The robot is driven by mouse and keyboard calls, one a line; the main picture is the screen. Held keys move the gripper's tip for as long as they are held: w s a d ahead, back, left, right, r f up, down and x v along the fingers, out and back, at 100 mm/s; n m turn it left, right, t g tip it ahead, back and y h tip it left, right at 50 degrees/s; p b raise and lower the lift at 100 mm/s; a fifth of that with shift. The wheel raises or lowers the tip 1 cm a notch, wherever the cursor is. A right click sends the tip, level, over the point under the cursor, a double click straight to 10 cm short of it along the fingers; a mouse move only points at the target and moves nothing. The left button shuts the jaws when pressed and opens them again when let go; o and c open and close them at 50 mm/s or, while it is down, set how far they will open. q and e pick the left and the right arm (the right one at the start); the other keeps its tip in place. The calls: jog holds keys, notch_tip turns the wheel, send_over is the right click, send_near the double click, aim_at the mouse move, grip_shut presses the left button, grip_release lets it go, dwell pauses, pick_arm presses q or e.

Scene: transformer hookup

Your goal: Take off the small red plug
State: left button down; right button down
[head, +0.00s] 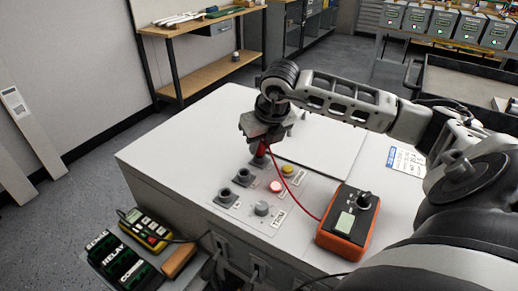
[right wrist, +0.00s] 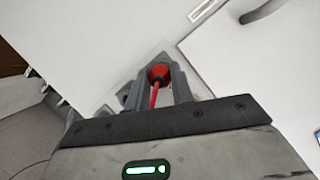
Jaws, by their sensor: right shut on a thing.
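The small red plug (head: 261,149) is upright at a dark socket (head: 259,161) on the white cabinet top. My right gripper (head: 262,143) comes down over it from above and is shut on it. In the right wrist view the red plug (right wrist: 159,72) sits between the two grey fingers of my right gripper (right wrist: 158,84), with its red lead running toward the camera. In the head view the red lead runs right to an orange tester (head: 349,219). I cannot tell whether the plug is fully seated in the socket. My left gripper is not in view.
On the cabinet top (head: 190,130) are two more dark sockets (head: 235,186), a lit red lamp (head: 275,186), a yellow button (head: 288,170) and a grey knob (head: 262,208). A yellow meter (head: 146,230) and green boxes (head: 121,262) stand lower left. The cabinet's back left is clear.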

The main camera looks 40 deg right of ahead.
jog(key=shift+r, duration=0.2)
jog(key=shift+r+p, duration=0.35)
jog(key=shift+r, duration=0.25)
jog(key=shift+r+p, duration=0.35)
jog(key=shift+r, duration=0.4)
jog(key=shift+r+p, duration=1.65)
jog(key=shift+r, duration=0.85)
